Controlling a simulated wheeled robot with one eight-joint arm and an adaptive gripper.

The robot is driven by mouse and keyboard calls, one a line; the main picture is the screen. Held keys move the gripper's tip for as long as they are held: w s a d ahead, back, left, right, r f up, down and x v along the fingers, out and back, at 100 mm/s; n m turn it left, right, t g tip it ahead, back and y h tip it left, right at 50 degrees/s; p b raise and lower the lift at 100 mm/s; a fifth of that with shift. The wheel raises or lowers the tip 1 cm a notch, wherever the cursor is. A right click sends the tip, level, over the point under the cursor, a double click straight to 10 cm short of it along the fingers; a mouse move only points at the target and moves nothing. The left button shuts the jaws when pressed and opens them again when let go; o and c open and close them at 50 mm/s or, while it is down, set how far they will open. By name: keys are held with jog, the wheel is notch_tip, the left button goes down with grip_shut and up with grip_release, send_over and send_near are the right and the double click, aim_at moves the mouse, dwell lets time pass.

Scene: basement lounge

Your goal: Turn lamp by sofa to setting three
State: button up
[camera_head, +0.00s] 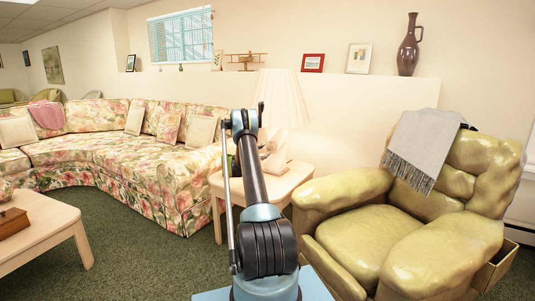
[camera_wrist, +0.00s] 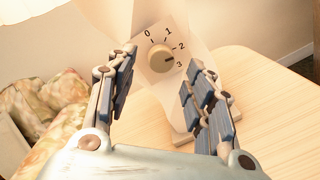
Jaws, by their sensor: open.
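The lamp (camera_head: 283,95) has a pale pleated shade and a pale angular base. It stands on a light wood side table (camera_head: 292,182) between the floral sofa (camera_head: 160,150) and the armchair; my arm partly covers it. In the wrist view, the round beige knob (camera_wrist: 160,58) sits on the lamp's base (camera_wrist: 178,108), with marks 0, 1, 2 and 3 around it. A dark mark at its lower right lies toward 3; I cannot tell whether it is the pointer or a printed tick. My gripper (camera_wrist: 160,66) is open, its fingers on either side of the knob, with no clear contact.
A shiny yellow-green armchair (camera_head: 350,240) with a grey throw stands close on the right. A low coffee table (camera_head: 45,213) with a wooden box is at left. Green carpet (camera_head: 140,262) is clear between. A ledge behind holds frames and a brown jug (camera_head: 408,50).

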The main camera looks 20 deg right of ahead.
aim_at(268, 149)
jog(key=shift+x, duration=2)
